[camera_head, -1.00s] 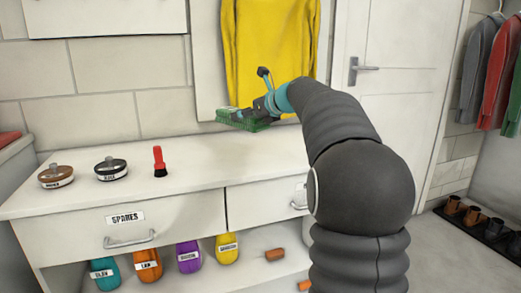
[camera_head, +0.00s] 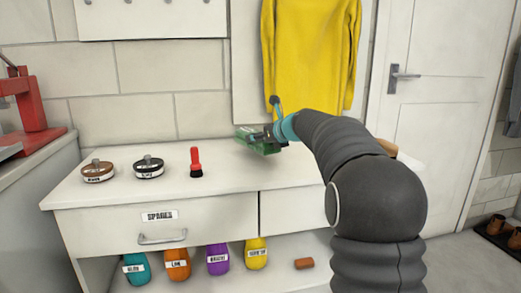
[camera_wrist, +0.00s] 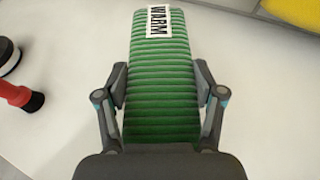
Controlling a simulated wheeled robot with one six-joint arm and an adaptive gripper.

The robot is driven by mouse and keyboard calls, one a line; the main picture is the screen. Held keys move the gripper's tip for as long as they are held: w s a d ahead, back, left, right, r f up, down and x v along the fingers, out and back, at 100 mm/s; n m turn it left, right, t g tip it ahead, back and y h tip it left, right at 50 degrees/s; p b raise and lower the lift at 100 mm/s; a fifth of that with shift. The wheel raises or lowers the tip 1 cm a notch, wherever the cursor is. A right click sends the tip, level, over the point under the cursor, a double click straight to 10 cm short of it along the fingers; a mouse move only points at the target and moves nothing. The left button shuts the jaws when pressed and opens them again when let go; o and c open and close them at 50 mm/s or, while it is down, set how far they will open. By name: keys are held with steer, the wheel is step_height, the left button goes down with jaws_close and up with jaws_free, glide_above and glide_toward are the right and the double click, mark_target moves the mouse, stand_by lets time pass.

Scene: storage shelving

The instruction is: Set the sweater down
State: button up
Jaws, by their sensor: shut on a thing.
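A green ribbed, folded item with a white label reading "WARM" (camera_wrist: 158,45), which looks like the sweater, is in my gripper (camera_wrist: 160,88). In the wrist view the fingers press on its two sides and its far end points away from me. In the head view the green item (camera_head: 262,147) is over the back of the white counter, at the tip of my gripper (camera_head: 268,136). I cannot tell whether it touches the top. A yellow sweater (camera_head: 312,55) hangs on the wall behind.
On the white counter (camera_head: 110,190) stand a brown tin (camera_head: 98,172), a black tin (camera_head: 148,167) and a red brush (camera_head: 196,163). The counter top in front of the green item is clear. A red machine (camera_head: 30,105) stands at left. Several coloured labelled items lie on the shelf below.

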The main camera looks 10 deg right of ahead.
mark_target(261, 149)
steer(key=shift+f+b, duration=0.6)
steer(key=shift+f, duration=1.3)
steer(key=shift+f, duration=0.1)
steer(key=o, duration=1.4)
steer(key=shift+f, duration=0.1)
steer(key=shift+c, duration=0.2)
steer(key=shift+r, duration=0.25)
steer(key=v, duration=1.2)
steer(key=shift+d, duration=0.1)
